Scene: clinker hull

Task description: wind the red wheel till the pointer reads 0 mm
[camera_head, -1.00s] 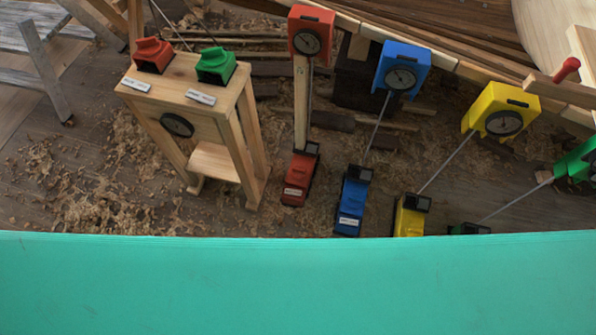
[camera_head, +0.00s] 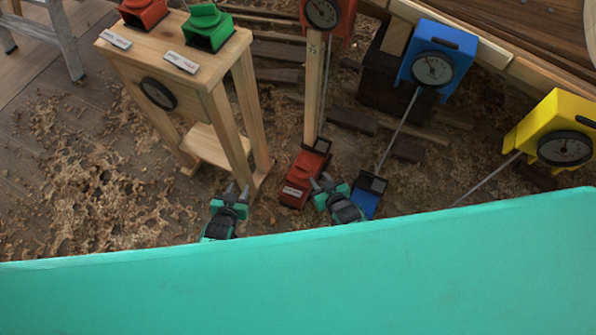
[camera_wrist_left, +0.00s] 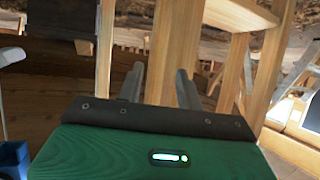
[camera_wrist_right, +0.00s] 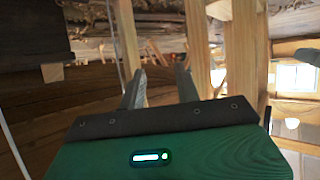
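The red dial box (camera_head: 346,18) is at the top of the head view, cut by its edge. It carries a round black-rimmed dial (camera_head: 322,13); its pointer reading is too small to make out. A wooden post (camera_head: 314,95) runs down from it to a red block (camera_head: 303,177) with a white label on the floor. No separate red wheel can be told apart. My left gripper (camera_head: 237,189) is open and empty, left of the red block and near the wooden stand. My right gripper (camera_head: 320,181) is open and empty, close to the block's right side; contact cannot be told.
The wooden stand (camera_head: 215,98) at left bears a red piece (camera_head: 143,12) and a green piece (camera_head: 208,25). A blue dial box (camera_head: 440,50) with its blue block (camera_head: 368,193) and a yellow dial box (camera_head: 552,130) stand to the right. Shavings cover the floor at left.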

